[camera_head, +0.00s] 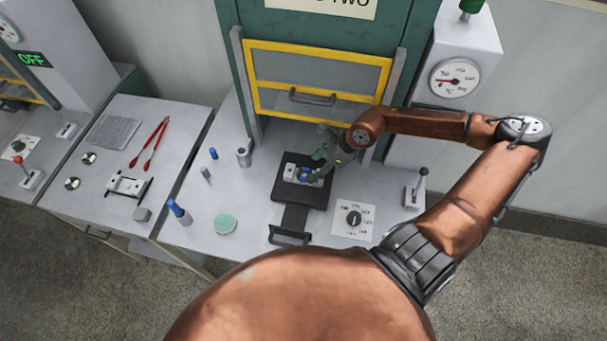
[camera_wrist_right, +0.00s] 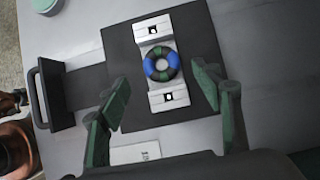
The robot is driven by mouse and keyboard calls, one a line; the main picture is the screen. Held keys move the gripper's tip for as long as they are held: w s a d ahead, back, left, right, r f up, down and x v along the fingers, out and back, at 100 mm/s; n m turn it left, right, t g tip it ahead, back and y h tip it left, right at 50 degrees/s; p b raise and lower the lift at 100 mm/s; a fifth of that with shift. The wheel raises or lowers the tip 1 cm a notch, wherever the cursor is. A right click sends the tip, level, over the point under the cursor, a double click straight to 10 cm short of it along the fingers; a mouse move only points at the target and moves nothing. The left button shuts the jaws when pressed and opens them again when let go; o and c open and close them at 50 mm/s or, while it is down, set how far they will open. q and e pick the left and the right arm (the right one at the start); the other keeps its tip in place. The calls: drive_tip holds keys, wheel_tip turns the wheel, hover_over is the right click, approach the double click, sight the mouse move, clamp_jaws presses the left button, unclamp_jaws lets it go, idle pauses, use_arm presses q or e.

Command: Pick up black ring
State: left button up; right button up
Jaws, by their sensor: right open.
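A ring (camera_wrist_right: 161,64) with black, blue and green sections lies on a light metal holder (camera_wrist_right: 168,98) in the right wrist view. The holder sits on a black square tray (camera_head: 283,193) in the head view, where the ring (camera_head: 305,175) shows small and partly hidden by the gripper. My right gripper (camera_head: 322,160) hangs over the tray. In the right wrist view its green fingers (camera_wrist_right: 161,92) are apart, one on each side of the holder, with nothing between them gripped. My left gripper is in neither view.
The tray's handle (camera_head: 289,236) points to the front. A yellow-framed door (camera_head: 315,78) stands behind. A dial plate (camera_head: 353,218), a lever (camera_head: 417,190), a green disc (camera_head: 225,224) and a blue-topped cylinder (camera_head: 179,212) are on the same bench.

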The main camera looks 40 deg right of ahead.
sight(303, 175)
drive_tip(key=shift+b+x, duration=0.3)
drive_tip(key=shift+x, duration=2.25)
drive_tip(key=shift+d, duration=0.1)
drive_tip(key=shift+c, duration=0.2)
drive_tip(key=c, duration=1.1)
drive_tip(key=shift+o, duration=0.2)
